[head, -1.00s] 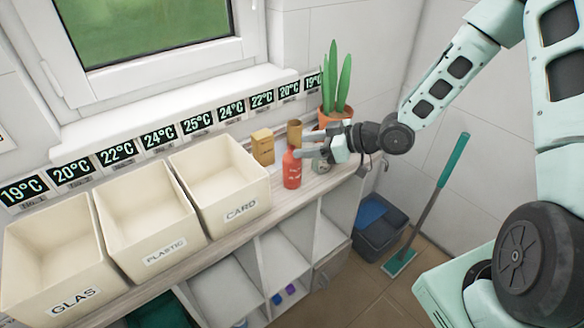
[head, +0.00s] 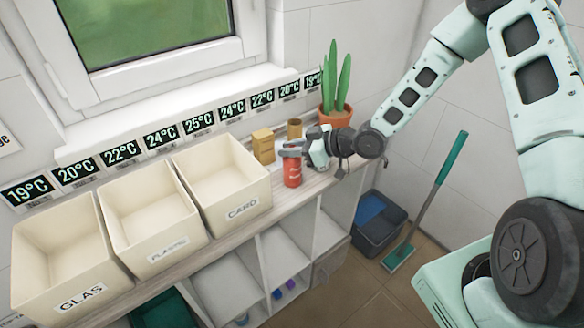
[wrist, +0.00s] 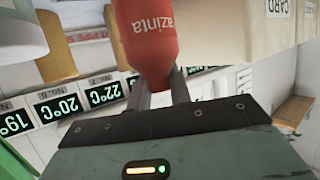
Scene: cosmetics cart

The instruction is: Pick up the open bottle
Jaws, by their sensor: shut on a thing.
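A red bottle (head: 292,172) stands upright on the wooden shelf top, to the right of the CARD bin. My gripper (head: 291,149) reaches in from the right and is shut on the bottle's upper part. The fingers hide the bottle's neck and mouth, so I cannot see whether it has a cap. In the wrist view the red bottle (wrist: 147,35), with white lettering, appears upside down, its narrow end between my two fingers (wrist: 160,92).
A cardboard box (head: 263,146) and a brown cup (head: 295,129) stand close behind the bottle. A potted plant (head: 335,116) stands at the back right. The CARD bin (head: 241,209) is close on the left. A wall edges the shelf behind.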

